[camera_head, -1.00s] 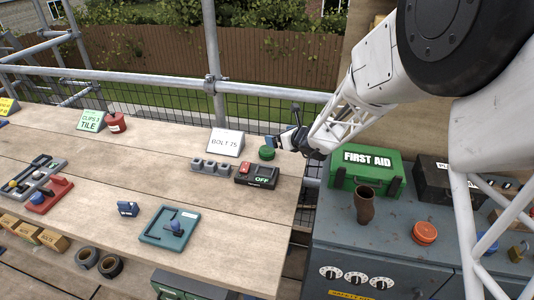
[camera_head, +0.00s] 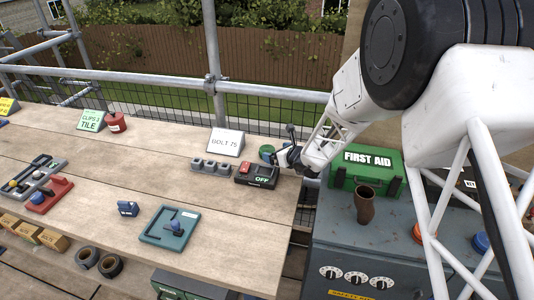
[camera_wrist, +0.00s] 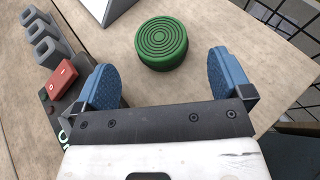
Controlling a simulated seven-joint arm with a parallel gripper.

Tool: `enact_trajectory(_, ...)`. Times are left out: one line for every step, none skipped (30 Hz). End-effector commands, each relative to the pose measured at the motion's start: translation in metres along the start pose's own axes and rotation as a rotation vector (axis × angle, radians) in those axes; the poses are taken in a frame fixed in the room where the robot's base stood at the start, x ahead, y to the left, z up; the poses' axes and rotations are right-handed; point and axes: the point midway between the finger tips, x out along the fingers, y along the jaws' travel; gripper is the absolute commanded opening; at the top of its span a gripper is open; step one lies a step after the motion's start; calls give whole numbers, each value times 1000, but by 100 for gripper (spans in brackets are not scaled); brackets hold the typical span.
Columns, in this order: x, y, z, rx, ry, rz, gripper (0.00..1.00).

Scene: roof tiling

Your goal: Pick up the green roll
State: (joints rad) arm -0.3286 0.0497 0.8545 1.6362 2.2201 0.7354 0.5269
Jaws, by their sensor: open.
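The green roll (camera_wrist: 163,43) stands on the wooden deck in the wrist view, round with a ridged top. It lies just ahead of the fingertips, roughly centred between them, and is not gripped. In the head view the green roll (camera_head: 266,150) shows at the deck's right part, partly hidden by my gripper. My gripper (camera_wrist: 163,80) is open, with blue pads on both fingers and nothing between them. In the head view my gripper (camera_head: 279,153) is close beside the roll.
The red-and-black switch box (camera_head: 256,175) sits just left of my gripper. A grey slotted block (camera_head: 210,167) and the BOLT 75 sign (camera_head: 226,141) stand nearby. The green first aid box (camera_head: 366,170) is to the right. A mesh rail runs behind.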

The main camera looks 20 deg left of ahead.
Motion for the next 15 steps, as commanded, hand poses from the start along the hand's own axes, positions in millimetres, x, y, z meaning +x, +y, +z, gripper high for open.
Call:
enact_trajectory(3,0,0,0,0,0,97)
enact_trajectory(4,0,0,0,1,0,97)
enact_trajectory(6,0,-1,0,1,0,97)
enact_trajectory(6,0,-1,0,1,0,97)
enact_trajectory(7,0,-1,0,1,0,97)
enact_trajectory(7,0,-1,0,1,0,97)
enact_trajectory(7,0,0,0,1,0,97)
enact_trajectory(7,0,0,0,1,0,97)
enact_trajectory(7,0,0,0,1,0,97)
enact_trajectory(7,0,0,0,1,0,97)
enact_trajectory(7,0,0,0,1,0,97)
enact_trajectory(7,0,0,0,1,0,97)
enact_trajectory(7,0,0,1,1,0,97)
enact_trajectory(7,0,0,0,1,0,97)
enact_trajectory(8,0,0,1,1,0,97)
